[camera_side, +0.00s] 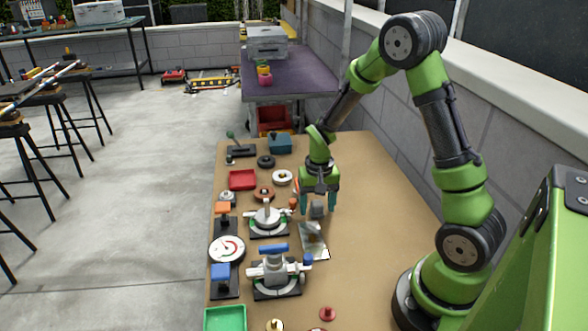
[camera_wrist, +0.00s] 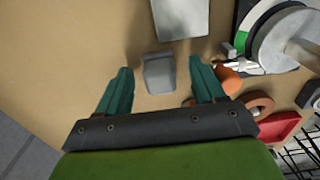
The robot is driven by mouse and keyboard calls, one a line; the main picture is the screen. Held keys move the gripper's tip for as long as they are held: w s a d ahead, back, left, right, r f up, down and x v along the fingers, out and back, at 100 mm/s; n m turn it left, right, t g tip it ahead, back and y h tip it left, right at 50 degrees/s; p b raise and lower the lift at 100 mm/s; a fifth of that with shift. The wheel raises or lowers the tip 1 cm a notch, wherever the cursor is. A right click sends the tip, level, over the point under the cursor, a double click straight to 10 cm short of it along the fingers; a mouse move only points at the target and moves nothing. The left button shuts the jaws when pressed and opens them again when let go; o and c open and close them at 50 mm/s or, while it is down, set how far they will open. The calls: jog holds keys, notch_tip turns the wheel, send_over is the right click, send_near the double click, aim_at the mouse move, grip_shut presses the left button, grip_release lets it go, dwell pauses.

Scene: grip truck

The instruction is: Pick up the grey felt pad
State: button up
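A small grey block-like piece, which I take for the grey felt pad (camera_wrist: 158,76), lies on the tan tabletop between my fingertips in the wrist view. It also shows below my gripper in the side view (camera_side: 317,210). My gripper (camera_side: 318,203) points down over it with its teal fingers apart. In the wrist view my gripper (camera_wrist: 160,70) has a finger on each side of the piece, with gaps visible and nothing held. I cannot tell how high the fingertips are above the table.
A flat grey plate (camera_wrist: 181,18), shiny in the side view (camera_side: 313,243), lies near the piece. An orange knobbed part (camera_wrist: 229,79) is close to one finger. Dial and clamp fixtures (camera_side: 268,218) and a red tray (camera_side: 243,180) stand left. The table's right side is clear.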

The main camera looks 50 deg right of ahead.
aim_at(317, 202)
jog(key=c, duration=1.1)
notch_tip(317, 202, up, 10)
jog(key=shift+r, duration=0.1)
